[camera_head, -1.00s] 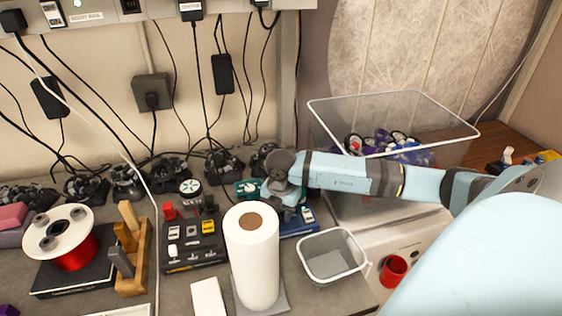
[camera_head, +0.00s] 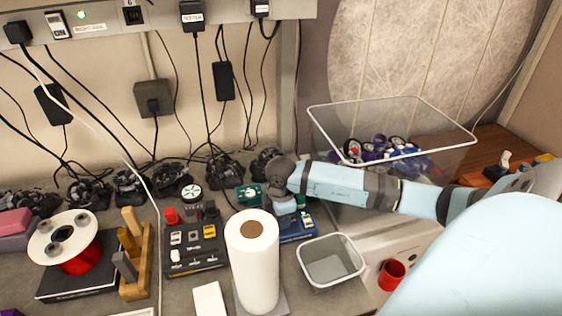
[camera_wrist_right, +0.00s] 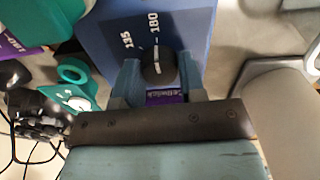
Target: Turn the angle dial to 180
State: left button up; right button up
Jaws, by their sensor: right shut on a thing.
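The angle dial is a round black knob (camera_wrist_right: 159,68) with a white pointer line, on a blue device (camera_wrist_right: 190,20) in the right wrist view. White labels 135 and 180 show on the device beyond the knob. The pointer line lies close to the tick beneath the 180 label. My right gripper (camera_wrist_right: 158,78) is shut on the knob, with one finger on each side of it. In the head view my right gripper (camera_head: 284,204) reaches down over the blue device (camera_head: 299,230) and hides its knob. My left gripper is not in view.
A teal device (camera_head: 248,196) stands just left of my right gripper. A white paper roll (camera_head: 253,272) stands in front, and a grey bin (camera_head: 331,262) is at front right. A clear box (camera_head: 440,152) of small parts lies behind my right arm.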

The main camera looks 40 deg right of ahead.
jog(key=shift+m, duration=0.5)
jog(key=o, duration=0.9)
jog(key=shift+r, duration=0.15)
notch_tip(320, 180, up, 14)
jog(key=shift+f+b, duration=0.2)
jog(key=shift+b, duration=0.45)
